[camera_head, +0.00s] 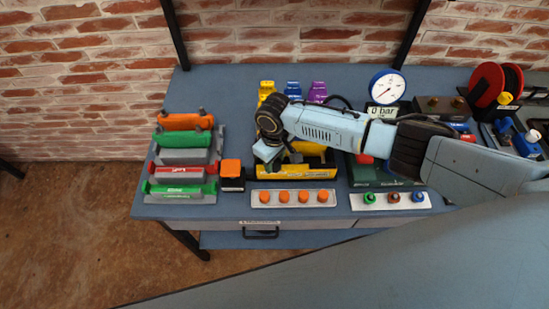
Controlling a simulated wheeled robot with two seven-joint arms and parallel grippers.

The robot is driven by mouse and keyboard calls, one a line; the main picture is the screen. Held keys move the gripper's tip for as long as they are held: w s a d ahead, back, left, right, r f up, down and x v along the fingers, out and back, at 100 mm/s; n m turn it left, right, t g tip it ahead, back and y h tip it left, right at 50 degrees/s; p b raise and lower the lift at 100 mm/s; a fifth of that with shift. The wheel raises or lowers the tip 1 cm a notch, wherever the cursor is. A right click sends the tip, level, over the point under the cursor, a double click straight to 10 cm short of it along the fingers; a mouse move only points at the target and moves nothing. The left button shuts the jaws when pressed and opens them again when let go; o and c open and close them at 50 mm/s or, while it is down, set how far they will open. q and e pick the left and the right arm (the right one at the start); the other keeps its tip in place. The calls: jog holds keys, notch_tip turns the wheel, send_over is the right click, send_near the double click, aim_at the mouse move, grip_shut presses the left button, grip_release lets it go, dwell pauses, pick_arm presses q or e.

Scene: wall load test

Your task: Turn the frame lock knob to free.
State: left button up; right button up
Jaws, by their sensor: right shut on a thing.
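My right arm comes in from the right across the bench. My right gripper (264,160) points down at the left end of the yellow and black frame (296,172). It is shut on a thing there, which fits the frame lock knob. The knob is hidden by the gripper, so its turned position cannot be read. A yellow rounded part shows on the frame just right of the gripper. My left gripper is out of view.
An orange-topped black block (231,172) stands left of the gripper. A white strip with several orange pegs (294,204) lies in front. Green, red and orange-handled bars (184,170) stand at left. A pressure gauge (387,86) and display stand behind my arm.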

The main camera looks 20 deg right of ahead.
aim_at(275, 162)
jog(key=n+p, duration=0.1)
jog(key=n, duration=0.2)
jog(key=shift+n, duration=0.4)
jog(key=n+p, duration=0.1)
jog(key=n, duration=0.3)
jog(key=shift+n, duration=0.3)
jog(key=n, duration=0.4)
jog(key=shift+n, duration=2.5)
jog(key=o, duration=1)
notch_tip(275, 162, up, 14)
jog(key=shift+f, duration=0.25)
